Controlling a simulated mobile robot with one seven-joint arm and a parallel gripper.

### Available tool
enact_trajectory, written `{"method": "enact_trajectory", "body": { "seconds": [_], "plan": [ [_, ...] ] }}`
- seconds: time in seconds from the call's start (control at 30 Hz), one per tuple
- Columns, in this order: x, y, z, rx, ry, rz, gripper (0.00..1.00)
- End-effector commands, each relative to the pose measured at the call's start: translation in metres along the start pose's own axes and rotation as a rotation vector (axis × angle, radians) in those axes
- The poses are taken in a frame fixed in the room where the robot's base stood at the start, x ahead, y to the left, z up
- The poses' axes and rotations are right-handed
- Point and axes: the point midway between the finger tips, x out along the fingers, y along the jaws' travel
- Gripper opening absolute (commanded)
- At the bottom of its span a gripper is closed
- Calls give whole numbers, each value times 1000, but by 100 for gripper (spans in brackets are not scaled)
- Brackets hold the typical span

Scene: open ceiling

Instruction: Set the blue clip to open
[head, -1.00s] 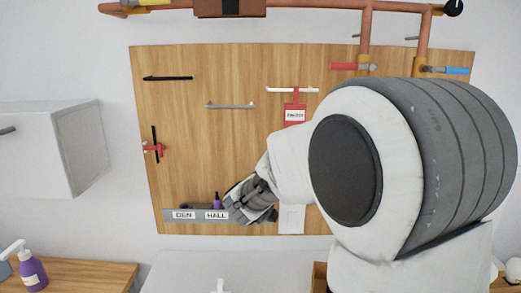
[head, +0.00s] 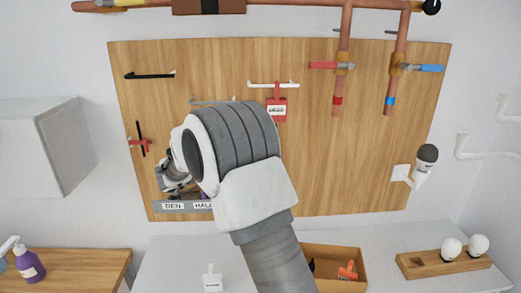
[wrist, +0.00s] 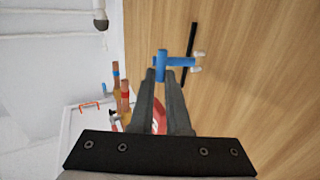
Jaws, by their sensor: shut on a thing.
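The blue clip (wrist: 175,66) shows in the wrist view, in front of the wooden board. It has a blue crosspiece with small white ends at its right. A thin black bar (wrist: 192,45) runs behind it. My gripper (wrist: 160,74) has its two dark fingertips closed on the near end of the clip. In the head view my gripper (head: 176,186) is low at the left of the board, above the grey ledge, partly behind my own arm. The blue clip is hidden in the head view.
A red clip (head: 138,142) on a black bar is just left of my gripper. The grey ledge (head: 160,207) below carries labels DEN and HALL. A red tag (head: 276,108) hangs from a white bar. The lower right of the board (head: 350,180) is clear.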

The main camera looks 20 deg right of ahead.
Motion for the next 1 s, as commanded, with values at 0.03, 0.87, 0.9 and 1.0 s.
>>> {"method": "enact_trajectory", "body": {
  "seconds": [0.03,0.87,0.9,1.0],
  "plan": [
    [0,-1,-3,4,6,3,0],
    [0,-1,-2,3,3,7,45],
    [0,-1,-1,3,2,7,45],
    [-6,-1,-1,3,2,6,45]
  ]
}}
